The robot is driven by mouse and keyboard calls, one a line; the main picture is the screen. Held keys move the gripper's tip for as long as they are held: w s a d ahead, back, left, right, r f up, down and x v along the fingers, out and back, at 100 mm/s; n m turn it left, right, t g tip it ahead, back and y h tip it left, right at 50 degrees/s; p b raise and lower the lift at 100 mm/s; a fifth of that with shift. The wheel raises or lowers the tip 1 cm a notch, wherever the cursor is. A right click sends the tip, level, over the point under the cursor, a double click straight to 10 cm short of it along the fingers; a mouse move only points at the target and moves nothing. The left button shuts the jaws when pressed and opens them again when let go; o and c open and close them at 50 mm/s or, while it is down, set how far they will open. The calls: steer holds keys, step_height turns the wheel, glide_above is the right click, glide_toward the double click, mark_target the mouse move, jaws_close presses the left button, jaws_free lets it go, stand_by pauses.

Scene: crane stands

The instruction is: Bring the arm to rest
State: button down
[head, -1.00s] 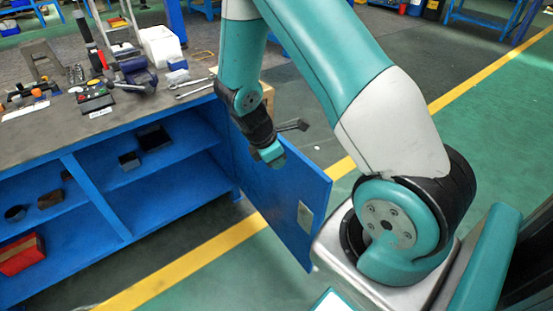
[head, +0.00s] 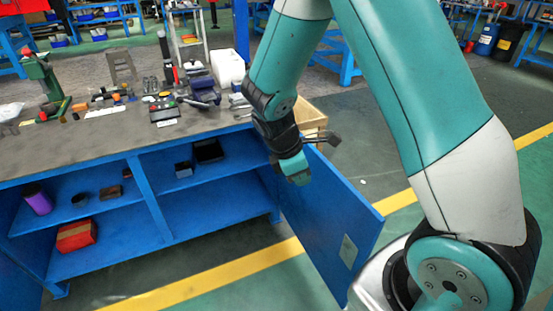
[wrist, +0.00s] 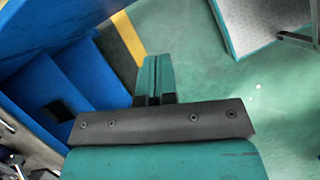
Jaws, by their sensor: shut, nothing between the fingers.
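My gripper (head: 296,172) hangs at the end of my teal arm in the head view, in front of the right end of the workbench (head: 75,150) and close to the open blue cabinet door (head: 328,215). I cannot tell whether it touches the door. In the wrist view my gripper (wrist: 153,60) shows its two teal fingers side by side with nothing between them, over the green floor.
The blue bench has shelves with a red box (head: 76,235), a purple cylinder (head: 37,199) and small dark boxes. Its top carries tools, a green press (head: 45,85) and a white container (head: 227,67). A wooden crate (head: 312,118) stands behind my gripper.

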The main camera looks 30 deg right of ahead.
steer(key=s+a+r+m+t+y+p, duration=0.1)
steer(key=s+a+r+m+y+p, duration=0.15)
steer(key=a+r, duration=0.45)
steer(key=s+a+r+m+t+y+p, duration=0.1)
steer(key=s+a+r+y+p, duration=0.2)
steer(key=r, duration=0.7)
steer(key=s+a+r+m+y+p, duration=0.2)
steer(key=s+a+r+m+p, duration=0.1)
steer(key=s+a+r, duration=0.5)
steer(key=s+r+p, duration=0.1)
steer(key=s+r, duration=0.2)
steer(key=shift+s+r+y, duration=0.15)
steer(key=shift+s+y, duration=0.05)
steer(key=shift+y, duration=0.15)
steer(key=shift+a, duration=0.15)
